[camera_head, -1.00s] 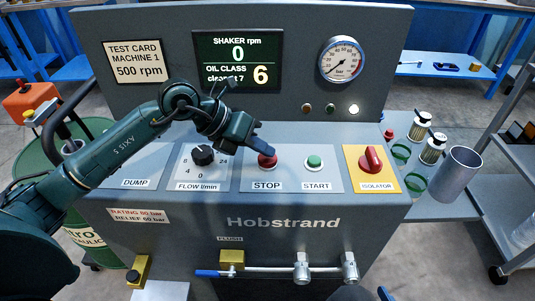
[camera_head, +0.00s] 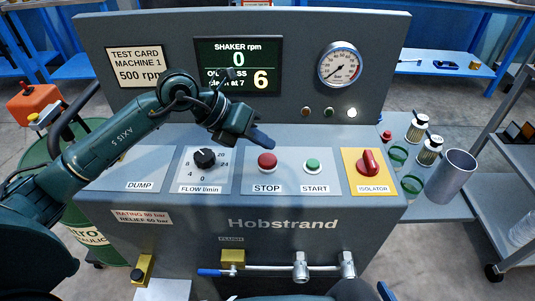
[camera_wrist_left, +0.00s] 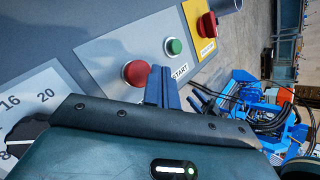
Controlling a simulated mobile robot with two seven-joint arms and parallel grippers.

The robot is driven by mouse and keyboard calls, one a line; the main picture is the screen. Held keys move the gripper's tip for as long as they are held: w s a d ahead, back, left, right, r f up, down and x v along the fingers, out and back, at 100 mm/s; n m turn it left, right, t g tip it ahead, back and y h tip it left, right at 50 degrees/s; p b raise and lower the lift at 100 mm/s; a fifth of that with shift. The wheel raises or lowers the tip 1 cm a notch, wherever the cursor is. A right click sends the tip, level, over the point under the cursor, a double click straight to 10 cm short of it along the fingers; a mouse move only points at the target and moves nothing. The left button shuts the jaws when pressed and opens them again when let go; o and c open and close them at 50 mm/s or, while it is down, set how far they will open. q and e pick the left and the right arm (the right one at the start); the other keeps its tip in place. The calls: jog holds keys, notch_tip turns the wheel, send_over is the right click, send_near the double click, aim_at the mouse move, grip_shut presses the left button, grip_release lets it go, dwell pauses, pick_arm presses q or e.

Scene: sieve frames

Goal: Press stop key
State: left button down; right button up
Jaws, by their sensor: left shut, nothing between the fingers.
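The red STOP key (camera_head: 267,161) is a round button on the sloped grey panel, above its STOP label. It also shows in the left wrist view (camera_wrist_left: 136,73). My left gripper (camera_head: 263,141) is shut and empty, its blue fingertips above and behind the STOP key, apart from it in the head view. In the left wrist view the shut fingers (camera_wrist_left: 162,84) appear just right of the key. The green START key (camera_head: 312,166) is to the right of STOP. My right gripper is not in view.
The black FLOW knob (camera_head: 204,158) is left of STOP. The red ISOLATOR switch (camera_head: 369,161) on a yellow plate is at the right. The display (camera_head: 238,64) reads SHAKER rpm 0 and stands behind my arm. A metal cylinder (camera_head: 452,178) stands on the right side shelf.

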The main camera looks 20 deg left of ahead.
aim_at(262, 160)
pick_arm(q)
jog(key=shift+r+p, duration=1)
jog(key=shift+r, duration=0.8)
